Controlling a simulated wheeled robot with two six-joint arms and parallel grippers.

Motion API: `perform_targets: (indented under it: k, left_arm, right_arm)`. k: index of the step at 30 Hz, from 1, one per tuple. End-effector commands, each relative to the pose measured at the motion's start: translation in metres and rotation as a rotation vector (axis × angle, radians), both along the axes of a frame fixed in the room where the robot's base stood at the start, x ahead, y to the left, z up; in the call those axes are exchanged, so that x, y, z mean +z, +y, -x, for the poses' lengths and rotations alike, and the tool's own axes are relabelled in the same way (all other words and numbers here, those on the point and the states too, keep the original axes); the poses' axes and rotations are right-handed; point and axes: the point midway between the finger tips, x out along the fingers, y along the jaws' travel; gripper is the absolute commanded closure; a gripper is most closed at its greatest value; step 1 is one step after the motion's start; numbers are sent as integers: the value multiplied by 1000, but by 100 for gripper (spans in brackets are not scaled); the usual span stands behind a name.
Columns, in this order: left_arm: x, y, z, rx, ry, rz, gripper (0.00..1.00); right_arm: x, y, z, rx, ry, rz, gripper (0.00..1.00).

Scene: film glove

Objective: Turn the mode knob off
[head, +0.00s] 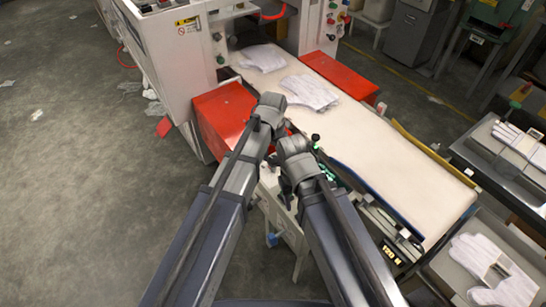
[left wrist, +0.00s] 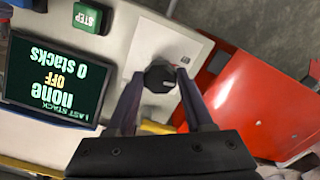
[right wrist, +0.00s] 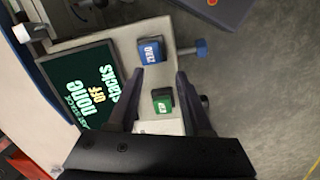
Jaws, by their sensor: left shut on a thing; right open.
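The black mode knob (left wrist: 159,78) sits on a pale plate of the control panel (left wrist: 118,52) in the left wrist view. My left gripper (left wrist: 156,74) has its two fingers on either side of the knob and is shut on it. The panel display (left wrist: 55,78), upside down there, reads "LAST STACK none", "OFF" and "0 stacks". My right gripper (right wrist: 160,72) is open and empty over the panel, near the blue ZERO button (right wrist: 150,50) and green STEP button (right wrist: 162,101). In the head view my arms hide the knob.
A conveyor belt (head: 365,138) with white gloves (head: 308,92) runs beside the panel. Red covers (head: 222,115) flank it. A blue knob (right wrist: 201,47) sticks out from the panel edge. Grey floor (head: 70,200) is open at left.

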Motion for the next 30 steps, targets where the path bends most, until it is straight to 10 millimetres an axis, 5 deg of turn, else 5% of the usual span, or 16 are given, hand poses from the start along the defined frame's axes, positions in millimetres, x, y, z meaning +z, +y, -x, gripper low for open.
perform_targets:
  k: [8, 9, 16, 30]
  left_arm:
    - [0, 0, 0, 2, 0, 1, 100]
    - [0, 0, 0, 2, 0, 1, 44]
    - [0, 0, 0, 1, 0, 0, 18]
    - [10, 0, 0, 0, 0, 0, 18]
  right_arm:
    - [0, 0, 0, 0, 0, 0, 50]
    - [0, 0, 0, 0, 0, 0, 50]
    - [0, 0, 0, 0, 0, 0, 50]
    - [10, 0, 0, 0, 0, 0, 50]
